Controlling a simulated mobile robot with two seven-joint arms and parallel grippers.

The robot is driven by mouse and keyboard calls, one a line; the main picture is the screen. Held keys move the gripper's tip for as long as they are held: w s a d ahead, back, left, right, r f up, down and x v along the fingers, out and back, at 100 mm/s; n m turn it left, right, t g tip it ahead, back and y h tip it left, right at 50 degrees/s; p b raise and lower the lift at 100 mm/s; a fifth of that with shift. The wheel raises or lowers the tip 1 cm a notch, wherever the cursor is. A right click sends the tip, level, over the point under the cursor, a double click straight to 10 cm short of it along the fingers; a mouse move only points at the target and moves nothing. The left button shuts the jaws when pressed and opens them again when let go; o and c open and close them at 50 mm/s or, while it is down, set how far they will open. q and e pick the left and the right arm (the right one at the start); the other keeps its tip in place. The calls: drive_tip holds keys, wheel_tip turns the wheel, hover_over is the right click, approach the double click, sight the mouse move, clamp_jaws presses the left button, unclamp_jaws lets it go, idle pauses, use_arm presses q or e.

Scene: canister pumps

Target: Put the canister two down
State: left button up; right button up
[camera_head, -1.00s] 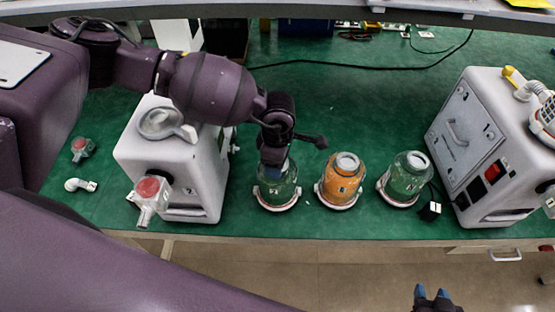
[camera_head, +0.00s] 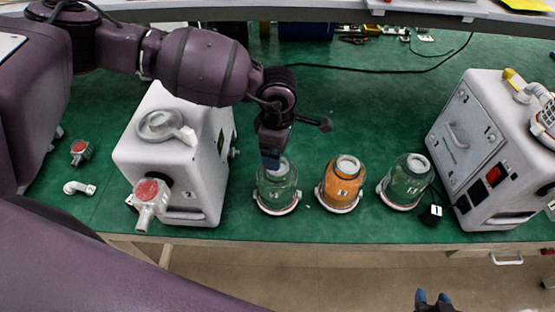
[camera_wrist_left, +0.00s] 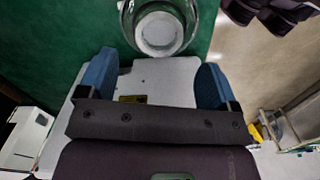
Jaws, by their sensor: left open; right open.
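A green glass canister (camera_head: 277,190) with a pale lid stands upright on a white ring on the green bench, left of two others. An orange canister (camera_head: 340,184) and another green canister (camera_head: 406,182) stand on similar rings to its right. I cannot read their numbers surely. My left gripper (camera_head: 271,158) is just above the left green canister's lid, open and empty. In the left wrist view, a clear canister with a white lid (camera_wrist_left: 160,32) lies beyond the open blue fingers. My right gripper (camera_head: 433,297) is open and empty, low in front of the bench.
A white pump unit (camera_head: 175,150) stands close left of the canisters, with a red-capped fitting (camera_head: 149,194) at its front. Another pump unit (camera_head: 485,150) stands at the right. A black cable (camera_head: 375,69) crosses the clear bench behind.

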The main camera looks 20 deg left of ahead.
use_arm(q)
wheel_tip(320, 180, up, 6)
drive_tip(key=shift+f, duration=0.1)
idle(0.7)
